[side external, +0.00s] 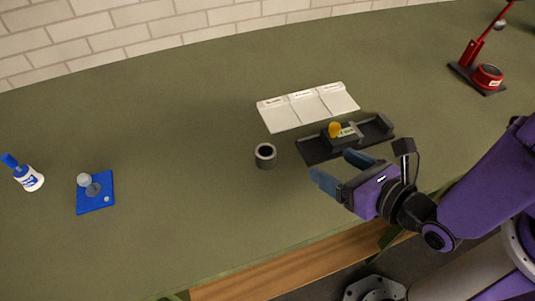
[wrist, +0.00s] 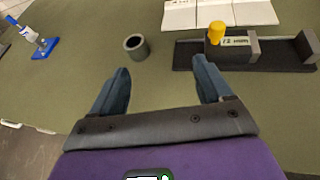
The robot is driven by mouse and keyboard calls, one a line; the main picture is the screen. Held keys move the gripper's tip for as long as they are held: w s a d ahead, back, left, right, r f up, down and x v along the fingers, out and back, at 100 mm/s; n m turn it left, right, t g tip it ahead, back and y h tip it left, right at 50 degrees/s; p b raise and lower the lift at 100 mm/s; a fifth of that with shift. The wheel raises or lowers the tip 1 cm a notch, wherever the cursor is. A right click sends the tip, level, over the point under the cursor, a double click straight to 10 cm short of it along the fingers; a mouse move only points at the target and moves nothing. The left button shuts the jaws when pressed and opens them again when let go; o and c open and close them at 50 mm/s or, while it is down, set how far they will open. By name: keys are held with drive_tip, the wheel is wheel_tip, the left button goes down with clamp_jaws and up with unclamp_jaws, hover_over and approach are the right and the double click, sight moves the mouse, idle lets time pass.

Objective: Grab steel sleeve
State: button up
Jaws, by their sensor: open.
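The steel sleeve (side external: 265,155) is a short dark grey hollow cylinder standing upright on the green table. In the wrist view the sleeve (wrist: 136,46) stands beyond my fingertips, a little left of the middle between them. My gripper (side external: 336,170) is open and empty, with blue fingers, to the right of the sleeve and apart from it. In the wrist view the two fingers of my gripper (wrist: 160,72) are spread wide, with bare table between them.
A dark fixture (side external: 314,151) with a yellow knob (side external: 334,129) lies right of the sleeve. A white three-part tray (side external: 305,106) is behind. A blue plate with a knob (side external: 95,194) and a bottle (side external: 28,176) are far left. A red device (side external: 487,77) stands far right.

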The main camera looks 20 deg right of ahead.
sight(273, 157)
drive_tip(key=s+a+n, duration=0.1)
drive_tip(key=s+a+f+n+y, duration=0.1)
drive_tip(key=shift+a+f+g+y, duration=0.1)
drive_tip(key=shift+a+g+y, duration=0.2)
drive_tip(key=shift+a, duration=0.1)
drive_tip(key=shift+w+a+f, duration=0.15)
drive_tip(key=shift+a, duration=0.15)
drive_tip(key=x, duration=1.1)
drive_tip(key=shift+w+a, duration=0.15)
drive_tip(key=shift+w, duration=0.05)
drive_tip(key=shift+r+x, duration=0.2)
drive_tip(key=shift+x, duration=1.15)
drive_tip(key=shift+r+x, duration=0.15)
drive_tip(key=shift+x, duration=1.2)
drive_tip(key=shift+w, duration=0.15)
drive_tip(key=c, duration=1.3)
